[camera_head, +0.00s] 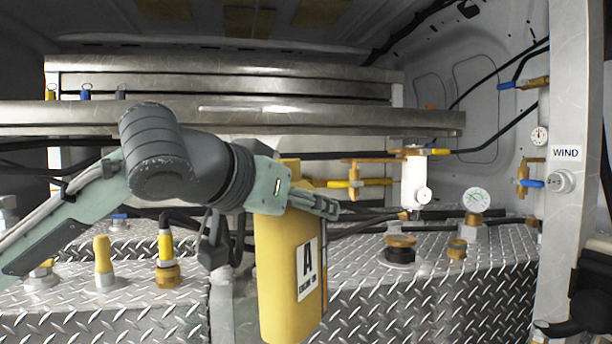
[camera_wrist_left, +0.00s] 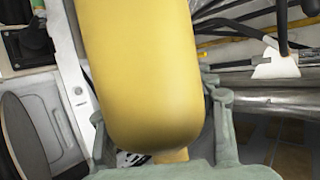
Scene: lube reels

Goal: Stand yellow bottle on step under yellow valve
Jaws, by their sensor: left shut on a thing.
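The yellow bottle (camera_head: 285,270) has a white label with a black "A". It hangs nearly upright, slightly tilted, in front of the diamond-plate step (camera_head: 440,285), its lower end near the picture's bottom edge. My left gripper (camera_head: 308,198) is shut on its upper part. In the left wrist view, the bottle (camera_wrist_left: 140,70) fills the space between the two fingers. A valve with a yellow handle (camera_head: 357,184) on brass fittings is behind and right of the gripper. Another yellow handle (camera_head: 436,152) sits on the white cylinder. My right gripper is not seen.
Brass caps (camera_head: 400,247) and a pressure gauge (camera_head: 476,200) stand on the right step top. Yellow-topped fittings (camera_head: 104,255) stand on the left one. Steel rails (camera_head: 250,118) cross behind. A post marked WIND (camera_head: 566,200) stands at the right.

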